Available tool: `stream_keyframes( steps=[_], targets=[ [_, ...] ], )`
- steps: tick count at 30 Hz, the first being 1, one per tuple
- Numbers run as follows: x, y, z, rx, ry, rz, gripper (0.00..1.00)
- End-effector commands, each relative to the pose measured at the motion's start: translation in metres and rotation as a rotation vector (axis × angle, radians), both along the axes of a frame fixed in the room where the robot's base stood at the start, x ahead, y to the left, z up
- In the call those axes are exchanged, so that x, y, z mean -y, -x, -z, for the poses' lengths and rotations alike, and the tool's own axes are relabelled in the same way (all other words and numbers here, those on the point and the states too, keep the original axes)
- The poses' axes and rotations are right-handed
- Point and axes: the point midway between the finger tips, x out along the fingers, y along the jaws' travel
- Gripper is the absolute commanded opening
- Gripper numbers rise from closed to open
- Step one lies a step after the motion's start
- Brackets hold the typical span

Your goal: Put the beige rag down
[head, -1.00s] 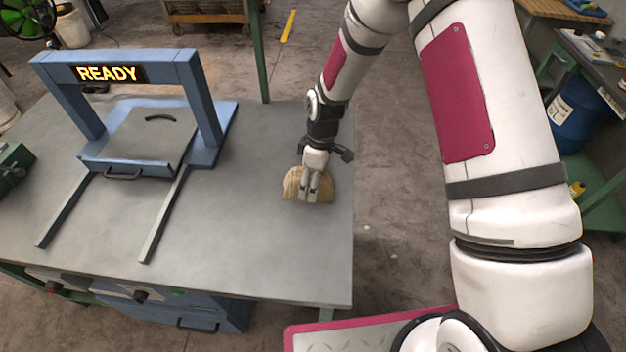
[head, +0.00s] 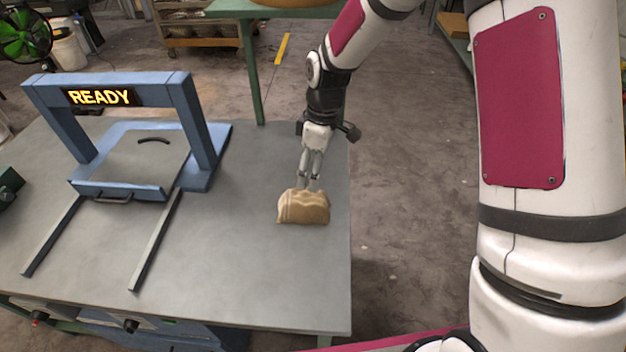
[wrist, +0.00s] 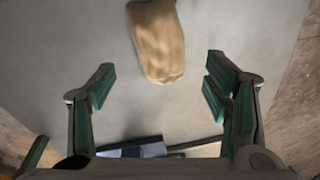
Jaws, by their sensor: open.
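The beige rag (head: 303,207) lies bunched on the grey table (head: 240,265), near its right edge. In the wrist view the rag (wrist: 158,42) shows at the top, ahead of the fingers and clear of both. My gripper (head: 310,184) points down just behind and above the rag in the head view. In the wrist view my gripper (wrist: 155,85) is open, with its green-padded fingers wide apart and nothing between them.
A blue frame with a READY sign (head: 100,96) stands on the table's left, with a grey plate and two rails (head: 155,240) reaching forward. The table between the rails and the rag is clear. A green-legged table (head: 252,70) stands behind.

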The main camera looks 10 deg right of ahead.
Motion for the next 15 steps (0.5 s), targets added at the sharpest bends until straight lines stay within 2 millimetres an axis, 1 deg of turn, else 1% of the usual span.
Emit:
stream_keyframes(
  steps=[8,11,14,15],
  targets=[
    [0.002,0.0,-0.009,0.003,0.003,0.007,0.71],
    [0.009,0.004,-0.027,0.022,0.017,0.043,0.71],
    [0.021,0.012,-0.058,0.055,0.041,0.116,0.71],
    [0.027,0.018,-0.074,0.071,0.051,0.156,0.71]
  ],
)
